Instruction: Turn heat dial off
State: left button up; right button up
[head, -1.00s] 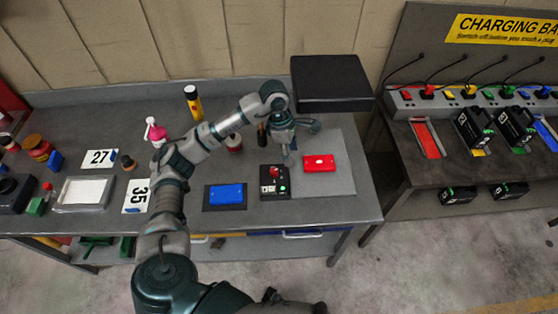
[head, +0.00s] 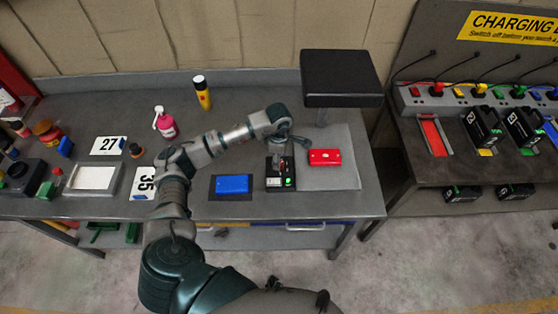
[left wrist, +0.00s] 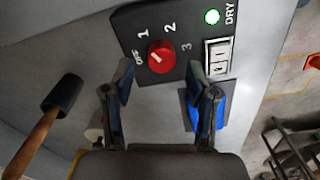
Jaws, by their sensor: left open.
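The heat dial (left wrist: 161,56) is a red round knob on a black control box (left wrist: 135,18), with OFF, 1, 2 and 3 printed around it. A short white mark shows on the knob; I cannot tell for sure which label it points to. A lit lamp (left wrist: 212,16) sits beside the word DRY. My left gripper (left wrist: 160,78) is open, its fingertips on either side below the dial in the left wrist view, apart from it. In the head view, my left gripper (head: 279,158) is over the control box (head: 274,183) and largely hides the dial. My right gripper does not show.
A blue block (head: 232,184) lies left of the box, a red block (head: 325,157) to its right. A black raised platform (head: 341,78) stands behind. A black-headed mallet (left wrist: 62,95) shows in the left wrist view. The charging bench (head: 420,180) is at right.

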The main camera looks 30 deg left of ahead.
pick_arm(q)
notch_tip(320, 180, down, 2)
jog(key=shift+d, duration=0.15)
jog(key=shift+f, duration=0.2)
jog(key=shift+d, duration=0.15)
grip_shut()
